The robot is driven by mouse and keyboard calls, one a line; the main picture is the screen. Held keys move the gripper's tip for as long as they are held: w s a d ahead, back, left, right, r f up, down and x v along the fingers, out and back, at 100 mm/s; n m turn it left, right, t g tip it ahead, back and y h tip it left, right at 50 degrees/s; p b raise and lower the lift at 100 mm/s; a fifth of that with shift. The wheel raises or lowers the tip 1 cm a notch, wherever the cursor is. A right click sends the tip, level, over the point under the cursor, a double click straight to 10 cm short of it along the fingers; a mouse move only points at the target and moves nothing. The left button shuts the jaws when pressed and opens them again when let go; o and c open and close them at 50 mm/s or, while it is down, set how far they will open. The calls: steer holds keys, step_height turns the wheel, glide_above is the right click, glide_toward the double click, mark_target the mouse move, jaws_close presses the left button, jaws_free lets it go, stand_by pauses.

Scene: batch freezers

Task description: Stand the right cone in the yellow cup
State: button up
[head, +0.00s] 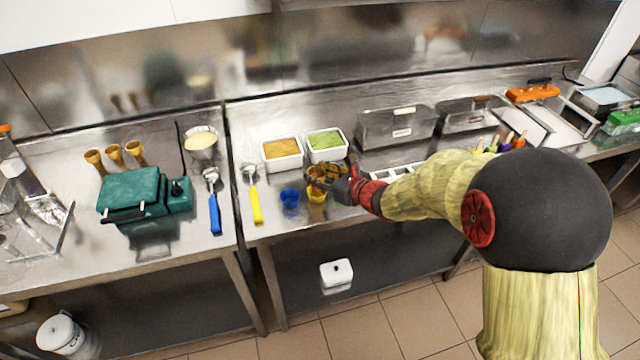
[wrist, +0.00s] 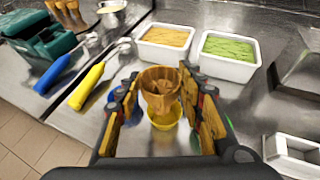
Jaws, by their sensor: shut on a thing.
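My gripper (wrist: 159,84) is shut on a brown waffle cone (wrist: 161,90), with a finger on each side of it. The cone is roughly upright, wide mouth up and narrow end down. The yellow cup (wrist: 166,121) is directly below, and the cone's narrow end overlaps its opening; I cannot tell whether they touch. In the head view my gripper (head: 325,180) is above the yellow cup (head: 317,196), and its fingers partly hide the cone. The blue cup (head: 290,197) stands just left of the yellow cup; in the wrist view the left finger partly covers it.
Two white tubs, one orange (head: 282,154) and one green (head: 326,145), stand behind the cups. A yellow-handled scoop (head: 256,205) lies left. Further left are a blue-handled scoop (head: 214,212), a green appliance (head: 140,193) and three more cones (head: 114,153). The counter's front edge is close.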

steer(key=shift+w+d+f+b, duration=0.1)
steer(key=shift+f+b, duration=0.1)
steer(key=shift+f, duration=0.4)
steer(key=shift+w+a+f+b, duration=0.1)
steer(key=shift+f+b, duration=0.15)
steer(key=shift+f, duration=0.4)
steer(key=shift+w+d+f+b, duration=0.1)
steer(key=shift+f+b, duration=0.1)
steer(key=shift+f, duration=0.4)
steer(key=shift+f+b, duration=0.35)
steer(key=shift+b, duration=0.1)
steer(key=o, duration=0.7)
steer(key=shift+o, duration=0.2)
steer(key=shift+r, duration=0.1)
